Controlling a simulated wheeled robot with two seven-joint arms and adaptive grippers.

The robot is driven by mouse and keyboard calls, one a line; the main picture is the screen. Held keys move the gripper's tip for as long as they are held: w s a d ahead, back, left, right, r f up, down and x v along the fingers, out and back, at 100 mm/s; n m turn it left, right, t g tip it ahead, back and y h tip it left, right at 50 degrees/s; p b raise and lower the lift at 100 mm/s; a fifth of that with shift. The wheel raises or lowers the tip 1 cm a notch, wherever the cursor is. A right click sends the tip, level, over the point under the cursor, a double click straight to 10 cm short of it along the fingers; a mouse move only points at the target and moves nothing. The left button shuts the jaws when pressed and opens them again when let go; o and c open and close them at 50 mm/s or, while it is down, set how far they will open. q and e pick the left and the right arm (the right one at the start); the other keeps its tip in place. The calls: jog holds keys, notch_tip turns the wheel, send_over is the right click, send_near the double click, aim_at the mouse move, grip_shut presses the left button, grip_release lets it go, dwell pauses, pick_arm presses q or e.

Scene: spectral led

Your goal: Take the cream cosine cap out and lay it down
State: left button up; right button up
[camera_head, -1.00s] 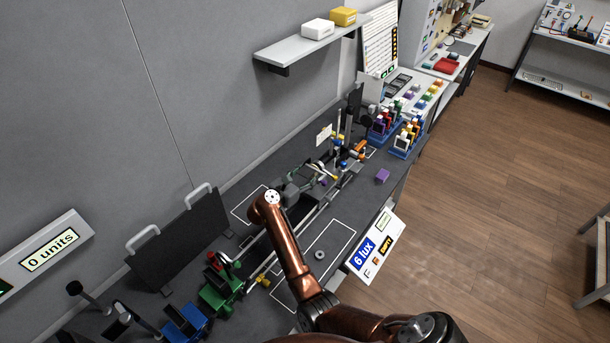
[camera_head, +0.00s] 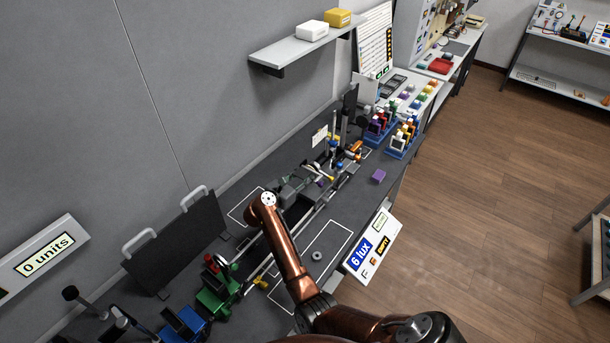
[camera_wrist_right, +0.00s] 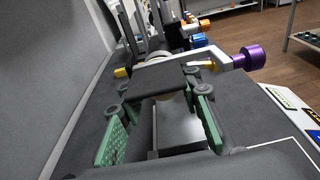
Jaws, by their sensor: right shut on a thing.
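My right gripper (camera_head: 308,187) is over the bench rail, at the end of the copper arm. In the head view the cap cannot be made out. My left gripper is not in view.
A purple-ended piece (camera_wrist_right: 248,58) and posts stand just beyond the gripper. The rail (camera_head: 262,268) carries green (camera_head: 217,292) and blue holders. A white-outlined area (camera_head: 325,247) with a small grey ring (camera_head: 316,256) lies beside the rail.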

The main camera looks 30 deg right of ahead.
jog(key=c, duration=0.5)
jog(key=shift+o, duration=0.2)
jog(key=shift+a, duration=0.1)
jog(key=shift+f+v, duration=0.2)
jog(key=shift+v, duration=1.1)
jog(key=shift+s+a, duration=0.15)
jog(key=shift+a, duration=0.05)
jog(key=shift+s+a, duration=0.2)
jog(key=shift+a, duration=0.35)
